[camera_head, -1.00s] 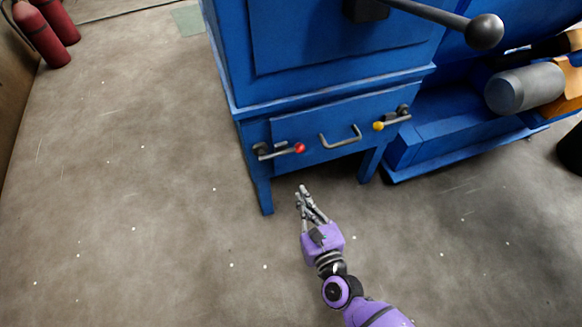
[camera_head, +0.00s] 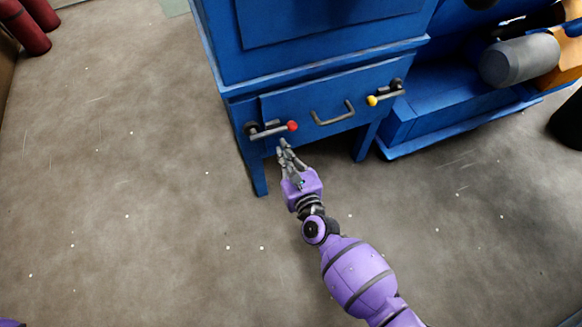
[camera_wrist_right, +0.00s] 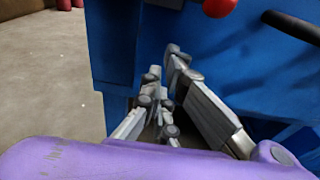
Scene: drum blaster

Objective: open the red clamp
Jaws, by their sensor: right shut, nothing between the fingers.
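The red clamp is a grey lever with a red ball knob (camera_head: 292,126) at the left end of the blue drawer front; its lever lies nearly level. The red knob also shows at the top of the right wrist view (camera_wrist_right: 219,7). My right gripper (camera_head: 281,144) is just below the red knob in the head view, shut and empty. In the right wrist view its fingers (camera_wrist_right: 163,62) point at the blue front, with the knob above and to the right of them. I see no contact with the clamp. My left gripper is not in view.
A grey drawer handle (camera_head: 333,116) sits right of the red clamp, and a yellow-knobbed clamp (camera_head: 373,100) at the drawer's right end. The blue machine's front leg (camera_head: 258,175) stands below left. Red cylinders (camera_head: 30,28) stand far left. The floor in front is clear.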

